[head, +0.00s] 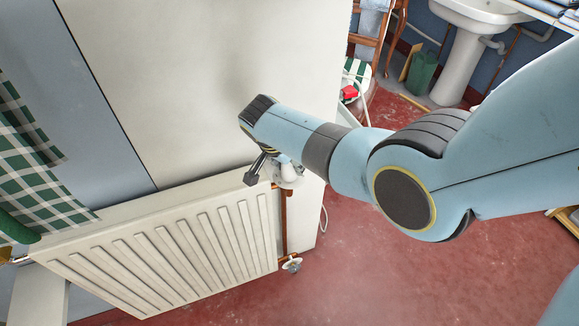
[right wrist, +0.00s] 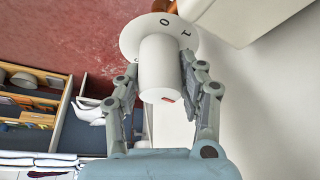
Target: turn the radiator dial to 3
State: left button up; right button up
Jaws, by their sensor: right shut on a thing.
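The radiator dial is a white knob (right wrist: 160,68) in front of a round white plate with dark numerals; a 0 and a 1 can be made out on the plate. A small red mark shows on the knob's near end. My right gripper (right wrist: 158,80) has one finger on each side of the knob and is shut on it. In the head view the dial (head: 288,174) is partly hidden behind my right gripper (head: 266,168), at the upper right corner of the white radiator (head: 165,245). My left gripper is not in view.
A copper pipe (head: 284,222) runs down beside the radiator to a lower valve (head: 292,265). A pale wall panel (head: 210,80) rises behind the radiator. A green checked cloth (head: 35,165) hangs at the left. Red floor (head: 350,275) lies open to the right.

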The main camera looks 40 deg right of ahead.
jog(key=shift+m+g+b, duration=0.3)
jog(key=shift+m+b, duration=0.1)
jog(key=shift+m, duration=0.4)
jog(key=o, duration=1.1)
jog(key=v, duration=1.2)
